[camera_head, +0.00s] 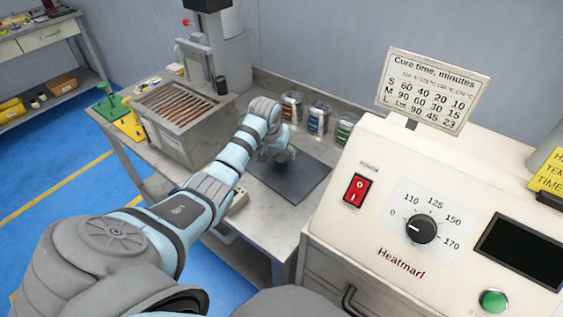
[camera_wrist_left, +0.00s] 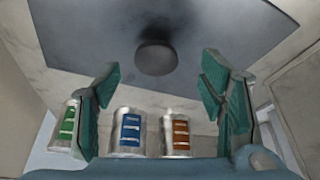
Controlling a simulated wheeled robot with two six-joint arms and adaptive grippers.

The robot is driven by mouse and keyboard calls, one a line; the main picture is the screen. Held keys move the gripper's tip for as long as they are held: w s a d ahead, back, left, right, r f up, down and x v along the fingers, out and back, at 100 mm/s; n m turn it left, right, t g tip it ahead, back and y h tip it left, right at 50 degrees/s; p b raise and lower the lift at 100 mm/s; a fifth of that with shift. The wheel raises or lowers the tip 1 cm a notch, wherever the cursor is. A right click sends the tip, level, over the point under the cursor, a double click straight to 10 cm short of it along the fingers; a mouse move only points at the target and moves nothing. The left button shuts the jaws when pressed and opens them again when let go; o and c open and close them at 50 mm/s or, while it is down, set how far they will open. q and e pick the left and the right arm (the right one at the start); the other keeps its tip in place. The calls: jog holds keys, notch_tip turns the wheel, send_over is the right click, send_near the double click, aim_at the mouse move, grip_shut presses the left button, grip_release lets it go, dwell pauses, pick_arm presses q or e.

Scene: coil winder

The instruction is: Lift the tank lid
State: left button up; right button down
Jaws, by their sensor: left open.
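The tank lid (camera_head: 305,185) appears to be the flat dark grey plate on the bench; it also shows in the left wrist view (camera_wrist_left: 85,35). A round dark knob (camera_wrist_left: 156,58) stands up from it. No tank shows beneath the plate. My left gripper (camera_head: 273,152) is over the plate, close to the knob, its fingers small and partly hidden by the wrist in the head view. In the left wrist view its green fingers (camera_wrist_left: 161,75) are spread wide, with the knob seen between and beyond them. Nothing is held. My right gripper is not in view.
Three labelled cans, orange (camera_head: 291,107), blue (camera_head: 318,118) and green (camera_head: 345,128), stand behind the plate. A grey box with copper-coloured bars (camera_head: 175,108) is to the left. The white heater console (camera_head: 450,220) fills the right. Some bare bench lies around the plate.

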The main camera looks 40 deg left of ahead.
aim_at(281, 157)
pick_arm(q)
jog(key=x, duration=0.1)
jog(key=b+x, duration=0.1)
jog(key=x, duration=0.1)
jog(key=shift+w+d+f, duration=0.2)
jog(key=shift+f, duration=0.1)
jog(key=shift+r, duration=0.1)
jog(key=shift+c, duration=0.5)
grip_shut()
jog(key=shift+r, duration=0.1)
